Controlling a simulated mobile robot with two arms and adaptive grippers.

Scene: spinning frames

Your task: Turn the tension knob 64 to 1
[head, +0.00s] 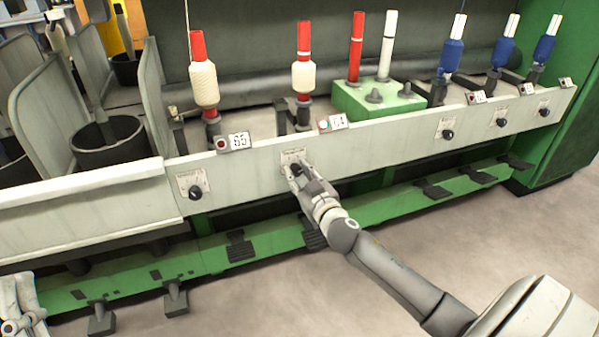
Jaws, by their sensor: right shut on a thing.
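The tension knob (296,170) is a small dark knob on the pale front rail, below the number plate (338,122) that seems to read 64. A small dial label (293,156) shows just above it. My right gripper (294,172) is shut on this knob, and its fingers cover most of it. The knob's pointer and dial marks are too small and too covered to read. A pale part at the lower left corner (22,308) seems to belong to my left arm; its jaws cannot be made out.
Another knob (195,192) sits to the left under plate 65 (240,141). More knobs, one of them here (448,134), line the rail to the right. Bobbins (203,82) stand above the rail. Dark pedals (241,248) stick out from the green lower beam (215,251). The floor in front is clear.

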